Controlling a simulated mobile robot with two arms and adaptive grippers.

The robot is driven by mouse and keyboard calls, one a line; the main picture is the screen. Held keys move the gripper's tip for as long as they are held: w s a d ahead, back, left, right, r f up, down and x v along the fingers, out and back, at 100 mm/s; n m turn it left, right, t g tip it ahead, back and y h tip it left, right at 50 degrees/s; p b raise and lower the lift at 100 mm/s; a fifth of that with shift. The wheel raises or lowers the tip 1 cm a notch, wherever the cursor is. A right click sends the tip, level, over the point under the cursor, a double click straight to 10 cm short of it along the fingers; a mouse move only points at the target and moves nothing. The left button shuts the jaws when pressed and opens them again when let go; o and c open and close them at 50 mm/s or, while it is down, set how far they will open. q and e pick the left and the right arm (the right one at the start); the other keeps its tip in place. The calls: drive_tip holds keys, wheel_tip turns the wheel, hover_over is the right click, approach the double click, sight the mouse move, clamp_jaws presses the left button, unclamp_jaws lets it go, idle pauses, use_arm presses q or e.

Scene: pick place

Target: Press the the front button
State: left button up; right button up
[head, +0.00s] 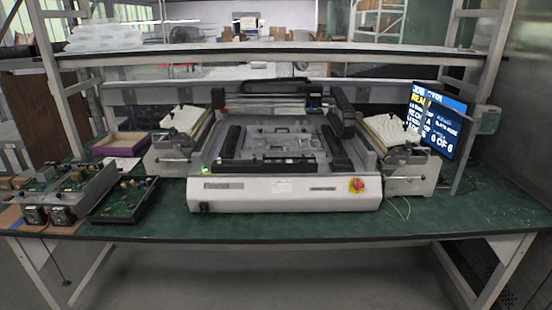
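A white desktop machine (235,200) stands in the middle of the green workbench (300,226). A red round button on a yellow base (357,185) sits at the right end of its front panel. A small green light (205,170) glows at the front left top corner of the machine. A small dark switch or connector (203,207) is low on the left of the front panel. I cannot tell which of these the task calls the front button. Neither of my grippers is in view.
Open circuit-board units (70,190) and a dark tray with a green board (125,200) cover the bench's left side. A monitor (437,120) stands at the right on a post. A shelf (280,50) crosses above the machine. The bench's front strip is mostly clear.

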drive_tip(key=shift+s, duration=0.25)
